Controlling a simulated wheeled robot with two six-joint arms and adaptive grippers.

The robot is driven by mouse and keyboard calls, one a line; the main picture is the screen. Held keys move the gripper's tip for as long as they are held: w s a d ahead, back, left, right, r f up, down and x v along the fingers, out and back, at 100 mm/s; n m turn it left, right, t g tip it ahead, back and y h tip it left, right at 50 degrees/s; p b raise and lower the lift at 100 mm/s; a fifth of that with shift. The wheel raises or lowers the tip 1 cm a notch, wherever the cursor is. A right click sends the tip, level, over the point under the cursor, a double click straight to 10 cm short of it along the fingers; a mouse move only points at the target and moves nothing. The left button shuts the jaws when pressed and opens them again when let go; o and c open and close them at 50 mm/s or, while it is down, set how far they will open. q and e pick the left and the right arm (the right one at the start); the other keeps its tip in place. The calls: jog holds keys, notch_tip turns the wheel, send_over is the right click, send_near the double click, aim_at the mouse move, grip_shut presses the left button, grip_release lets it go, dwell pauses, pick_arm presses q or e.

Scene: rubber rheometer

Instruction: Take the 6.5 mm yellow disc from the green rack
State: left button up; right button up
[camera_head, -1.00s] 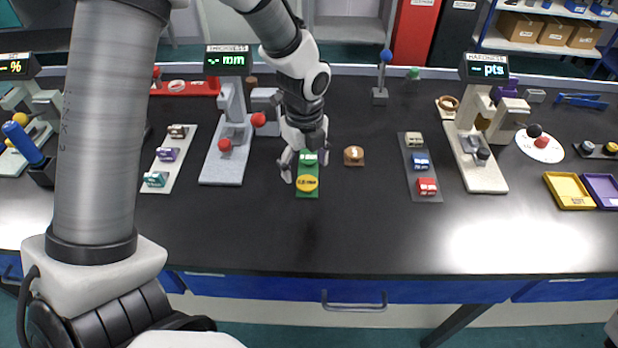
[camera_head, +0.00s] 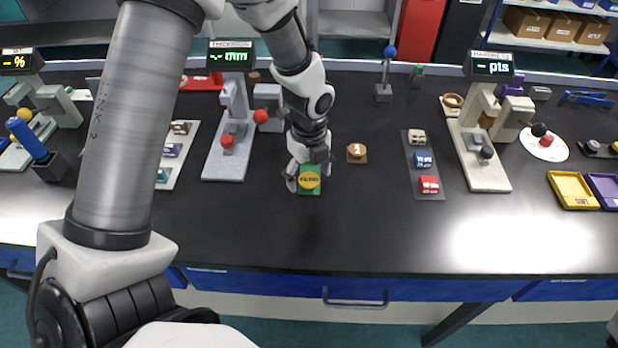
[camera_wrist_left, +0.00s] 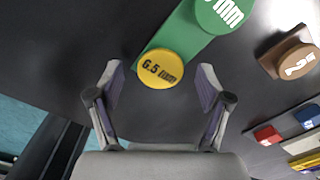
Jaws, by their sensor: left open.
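The yellow disc (camera_head: 309,180) marked 6.5 mm lies at the near end of the green rack (camera_head: 311,192). My left gripper (camera_head: 308,184) is open above the rack's near end, with its fingers to either side of the disc. In the left wrist view the yellow disc (camera_wrist_left: 160,69) shows just beyond and between the spread fingertips, not gripped. The green rack (camera_wrist_left: 177,36) runs away to the upper right there, with a green disc (camera_wrist_left: 222,12) farther along it. In the head view my gripper hides that green disc. My right gripper is not in view.
The thickness gauge (camera_head: 229,150) is to the left, and a grey rack (camera_head: 424,180) with several blocks is to the right. The table in front of the green rack is clear.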

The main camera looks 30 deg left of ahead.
pick_arm(q)
jog(key=c, duration=0.9)
jog(key=shift+c, duration=0.2)
